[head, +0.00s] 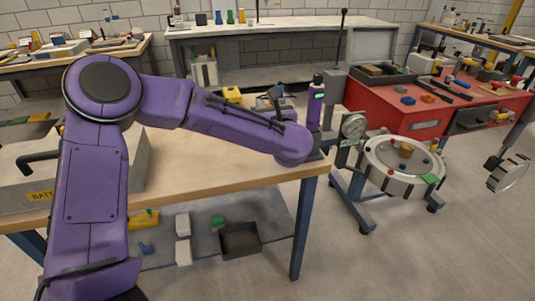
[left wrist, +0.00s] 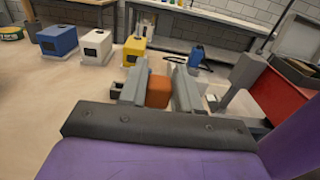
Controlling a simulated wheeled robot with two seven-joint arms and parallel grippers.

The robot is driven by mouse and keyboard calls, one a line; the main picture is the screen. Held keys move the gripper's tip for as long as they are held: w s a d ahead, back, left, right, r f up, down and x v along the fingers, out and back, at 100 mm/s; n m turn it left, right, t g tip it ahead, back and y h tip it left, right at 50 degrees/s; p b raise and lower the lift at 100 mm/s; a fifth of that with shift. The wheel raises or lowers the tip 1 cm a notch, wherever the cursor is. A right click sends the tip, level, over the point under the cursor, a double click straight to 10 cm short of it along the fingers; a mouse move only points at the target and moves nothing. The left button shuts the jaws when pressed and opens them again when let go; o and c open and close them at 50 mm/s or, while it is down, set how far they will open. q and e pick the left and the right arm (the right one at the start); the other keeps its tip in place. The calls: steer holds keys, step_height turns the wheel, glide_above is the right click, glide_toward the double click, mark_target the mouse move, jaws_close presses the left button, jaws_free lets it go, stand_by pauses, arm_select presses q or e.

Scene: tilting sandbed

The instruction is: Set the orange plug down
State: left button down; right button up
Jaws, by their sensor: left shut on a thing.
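The orange plug (left wrist: 158,92) is a small block between the two grey fingers of my left gripper (left wrist: 158,88) in the left wrist view. The fingers are shut on its sides. Its underside is hidden, so I cannot tell whether it touches the table. In the head view my purple left arm reaches across the wooden table to its far right corner; the fingers and plug cannot be made out there. The round sandbed (head: 375,178), with a pale metal rim and small coloured pieces on it, stands right of the table. My right gripper is out of view.
A red bench (head: 400,118) with tools is behind the sandbed. The table's wooden top (head: 195,165) has clear room.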

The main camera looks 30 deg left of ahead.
arm_select(q)
step_height(320, 180, down, 10)
steer(key=shift+r, duration=0.25)
steer(key=shift+f, duration=0.2)
steer(key=c, duration=0.8)
jaws_free()
steer(key=shift+r, duration=0.1)
steer(key=shift+r, duration=0.25)
steer(key=b+v, duration=0.1)
steer(key=v, duration=1.1)
steer(key=shift+f, duration=0.1)
